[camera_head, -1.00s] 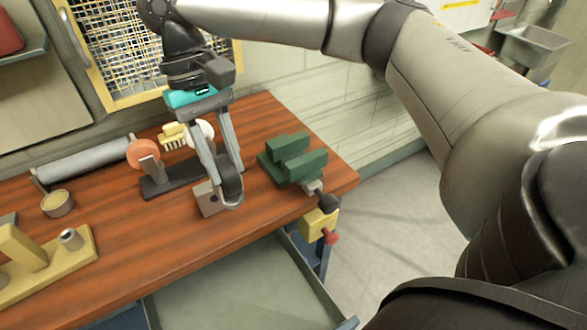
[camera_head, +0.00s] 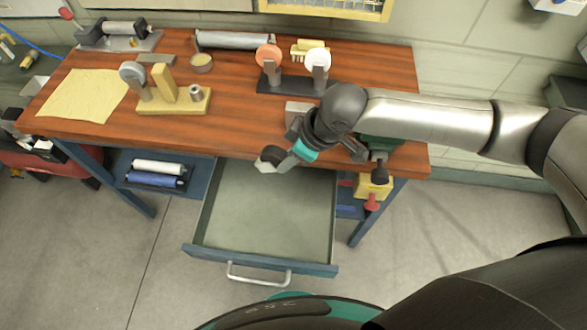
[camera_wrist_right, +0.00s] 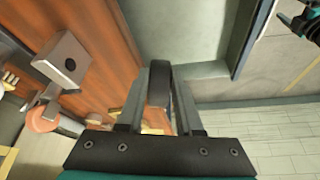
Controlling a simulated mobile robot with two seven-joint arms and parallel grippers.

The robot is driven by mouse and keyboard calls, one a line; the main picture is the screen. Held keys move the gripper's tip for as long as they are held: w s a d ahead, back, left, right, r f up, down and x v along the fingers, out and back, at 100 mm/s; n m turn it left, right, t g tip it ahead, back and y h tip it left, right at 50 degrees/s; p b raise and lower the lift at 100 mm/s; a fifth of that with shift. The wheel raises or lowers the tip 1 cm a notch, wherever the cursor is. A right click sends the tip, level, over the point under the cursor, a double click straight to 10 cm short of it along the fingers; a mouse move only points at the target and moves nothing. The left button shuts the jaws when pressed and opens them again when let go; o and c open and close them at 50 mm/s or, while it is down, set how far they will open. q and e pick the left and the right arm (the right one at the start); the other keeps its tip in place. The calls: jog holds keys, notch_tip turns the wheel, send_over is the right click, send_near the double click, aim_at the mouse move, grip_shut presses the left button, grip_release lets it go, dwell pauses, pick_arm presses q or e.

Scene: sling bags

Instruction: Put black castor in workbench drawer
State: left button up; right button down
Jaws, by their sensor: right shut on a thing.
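The black castor (camera_head: 271,155) is a dark wheel held between the fingers of my right gripper (camera_head: 275,161). In the right wrist view the wheel (camera_wrist_right: 159,86) sits between the two grey fingers, which are shut on it. The workbench drawer (camera_head: 265,268) is pulled open below the bench front and its visible floor is empty. The castor is at the drawer's back end, by the bench's front edge; its height above the drawer floor is hard to tell. My left gripper is not in the head view.
On the wooden bench top (camera_head: 235,120) stand a grey block (camera_head: 297,108), a dark stand with orange and white discs (camera_head: 293,84) and a yellow fixture (camera_head: 180,102). My forearm partly hides a green vise (camera_head: 378,143) at the right. Clear floor lies in front.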

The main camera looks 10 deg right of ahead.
jog(key=shift+s+d+f+n+y+p, duration=0.1)
jog(key=shift+s+f+n+y+p, duration=0.8)
jog(key=shift+y+p, duration=0.25)
jog(key=shift+s+d+f+n+y+p, duration=0.1)
jog(key=shift+s+f+n+y+p, duration=0.75)
jog(key=shift+y+p, duration=0.3)
notch_tip(320, 180, down, 12)
jog(key=b, duration=1.3)
jog(key=shift+r, duration=0.1)
